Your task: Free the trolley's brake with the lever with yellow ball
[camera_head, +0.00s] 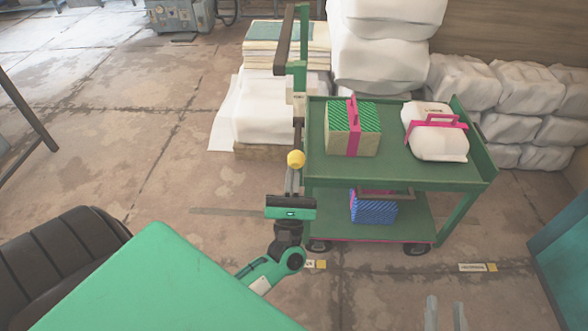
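The green two-deck trolley (382,176) stands right of centre, with its upright handle (285,40) at its left end. A lever with a yellow ball (296,158) is at the trolley's left side, near the handle's foot. The fingertips overlap or nearly meet the ball in the picture. I cannot tell whether they touch it or how wide they are apart. The lever's shaft is largely hidden.
A green patterned box (365,120) and a white pack (436,142) ride on the top deck; a blue box (374,211) sits below. White sacks (385,50) stand behind. Two grey prongs (445,314) show at the bottom edge.

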